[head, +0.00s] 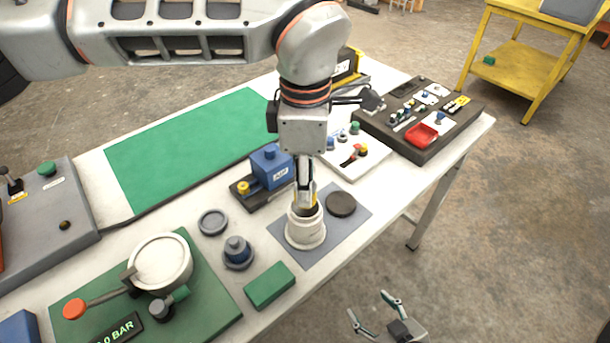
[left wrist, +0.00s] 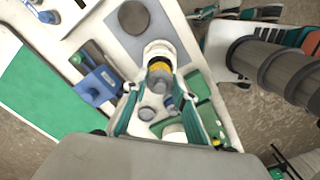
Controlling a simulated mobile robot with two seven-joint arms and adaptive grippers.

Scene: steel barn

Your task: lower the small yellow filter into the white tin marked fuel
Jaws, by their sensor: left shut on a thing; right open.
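The white tin (head: 305,232) stands upright on a grey mat (head: 349,224); any marking on it is not readable. My left gripper (head: 306,200) points down over the tin's mouth and is shut on the small yellow filter (head: 314,203), which sits at the mouth, partly hidden by the fingers. In the left wrist view the filter's yellow band (left wrist: 159,67) and grey end show between the fingers, with the tin (left wrist: 157,47) beyond. How deep it sits I cannot tell. My right gripper (head: 376,312) is open and empty beyond the table's front edge.
A dark round disc (head: 341,204) lies beside the tin. A blue device (head: 271,166) stands close behind the left gripper. A green block (head: 269,285), a blue-topped knob (head: 238,251) and a grey ring (head: 212,222) are in front. The green mat (head: 190,145) is clear.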

